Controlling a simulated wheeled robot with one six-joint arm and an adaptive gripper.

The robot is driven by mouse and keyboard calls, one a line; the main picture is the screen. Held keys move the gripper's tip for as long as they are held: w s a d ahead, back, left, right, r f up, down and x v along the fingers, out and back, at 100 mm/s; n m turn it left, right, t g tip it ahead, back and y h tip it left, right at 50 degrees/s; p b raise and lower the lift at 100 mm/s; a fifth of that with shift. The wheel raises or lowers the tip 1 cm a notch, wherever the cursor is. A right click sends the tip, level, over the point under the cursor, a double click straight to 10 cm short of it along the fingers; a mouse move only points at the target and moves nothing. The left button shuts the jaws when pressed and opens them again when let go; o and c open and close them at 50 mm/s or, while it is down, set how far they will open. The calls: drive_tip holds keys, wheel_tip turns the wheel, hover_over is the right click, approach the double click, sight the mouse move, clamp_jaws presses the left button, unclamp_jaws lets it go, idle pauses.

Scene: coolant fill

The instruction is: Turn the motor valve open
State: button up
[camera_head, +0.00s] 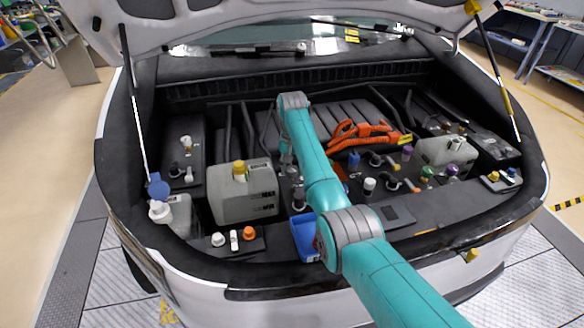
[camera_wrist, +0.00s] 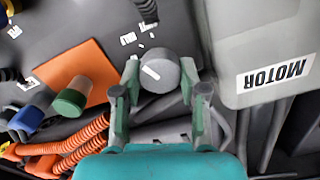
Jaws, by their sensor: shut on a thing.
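The motor valve shows in the wrist view as a round grey knob (camera_wrist: 155,65) with a short white bar on top, lying at a slant in the picture. My gripper (camera_wrist: 160,78) has a finger on either side of the knob and is shut on it. Small white markings sit beside the knob on the dark panel. A grey tank labelled MOTOR (camera_wrist: 275,73) stands to the right in the wrist view. In the head view my arm hides the knob, and my gripper (camera_head: 287,150) shows only in part behind the arm.
A green-topped knob (camera_wrist: 69,101) stands on an orange plate (camera_wrist: 90,68), with a blue cap (camera_wrist: 26,118) beside it. Orange cables (camera_head: 360,133) run right of my arm. A yellow-capped tank (camera_head: 243,205) stands to its left, and a blue tray (camera_head: 304,237) lies near the front edge.

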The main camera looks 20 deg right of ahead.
sight(292, 169)
drive_tip(key=n, duration=0.6)
drive_tip(key=shift+n, duration=0.3)
drive_tip(key=n, duration=0.6)
drive_tip(key=shift+n, duration=0.3)
drive_tip(key=o, duration=1.1)
drive_tip(key=shift+o, duration=0.2)
wheel_tip(292, 169, up, 12)
